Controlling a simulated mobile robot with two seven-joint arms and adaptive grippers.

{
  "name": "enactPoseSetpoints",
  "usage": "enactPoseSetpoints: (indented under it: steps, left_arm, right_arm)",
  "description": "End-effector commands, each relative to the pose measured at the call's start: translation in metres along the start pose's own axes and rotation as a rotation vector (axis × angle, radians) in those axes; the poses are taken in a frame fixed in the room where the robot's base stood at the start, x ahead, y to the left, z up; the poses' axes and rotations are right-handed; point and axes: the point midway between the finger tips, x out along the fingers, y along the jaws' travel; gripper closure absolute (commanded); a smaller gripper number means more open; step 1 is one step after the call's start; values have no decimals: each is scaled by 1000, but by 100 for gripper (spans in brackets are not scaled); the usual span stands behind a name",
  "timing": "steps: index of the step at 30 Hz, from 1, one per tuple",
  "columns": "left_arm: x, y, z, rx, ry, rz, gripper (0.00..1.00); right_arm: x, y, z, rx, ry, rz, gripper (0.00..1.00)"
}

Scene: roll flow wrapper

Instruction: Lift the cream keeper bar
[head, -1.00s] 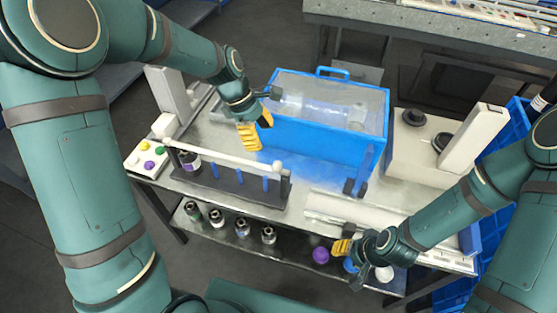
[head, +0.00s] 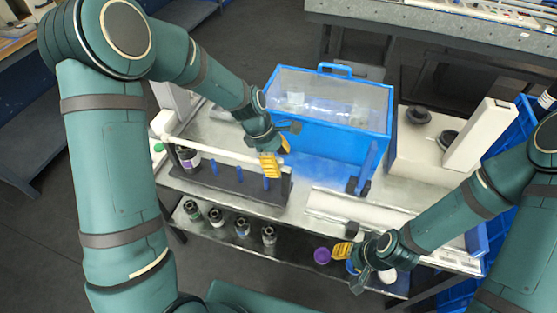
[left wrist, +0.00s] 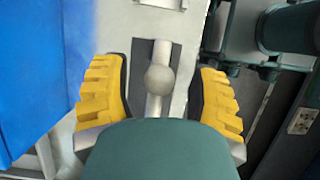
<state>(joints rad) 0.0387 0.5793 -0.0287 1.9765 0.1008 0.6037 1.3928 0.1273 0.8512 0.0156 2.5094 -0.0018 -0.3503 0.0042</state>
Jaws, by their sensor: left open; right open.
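The cream keeper bar (head: 215,151) lies along the top of a dark rack (head: 228,184) near the table's front left. Its right part is partly hidden behind my left gripper. My left gripper (head: 275,156) is open over the bar's right end in the head view. In the left wrist view, a pale rod with a round knob (left wrist: 159,80), which looks like the bar's end, shows between the open yellow fingers of this gripper (left wrist: 160,97), with gaps on both sides. My right gripper (head: 346,246) is open and empty above the front right of the table.
A blue box with a clear lid (head: 322,135) stands close behind the left gripper. A white roll (head: 335,208) lies at the front right. A pale machine block (head: 430,150) stands at the right. Several bottles (head: 241,227) stand on the lower shelf.

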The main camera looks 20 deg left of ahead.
Motion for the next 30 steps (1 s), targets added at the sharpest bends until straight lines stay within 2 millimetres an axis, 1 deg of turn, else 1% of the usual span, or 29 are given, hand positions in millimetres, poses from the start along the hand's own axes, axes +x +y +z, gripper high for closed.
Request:
enactPoseSetpoints:
  steps: [2,3,5,6,7,16,20,23,25,30]
  left_arm:
    - [0,0,0,0,0,0,42]
    - [0,0,0,0,0,0,56]
    - [0,0,0,0,0,0,77]
    - [0,0,0,0,0,0,91]
    - [0,0,0,0,0,0,100]
    - [0,0,0,0,-1,-2,100]
    - [-6,0,2,-1,-16,-2,100]
    - [-18,0,6,-2,-44,0,100]
    - [-30,0,10,-3,-75,1,100]
    - [-69,0,22,-4,-181,3,100]
  right_arm:
    - [0,0,0,0,0,0,53]
    - [0,0,0,0,0,0,53]
    - [0,0,0,0,0,0,53]
    - [0,0,0,0,0,0,53]
    - [0,0,0,0,0,0,53]
    - [0,0,0,0,0,0,53]
    - [-4,-1,0,0,-1,0,53]
    - [-10,-4,1,1,-4,0,53]
    - [-16,-6,1,1,-6,0,53]
    - [-36,-13,-6,6,9,1,53]
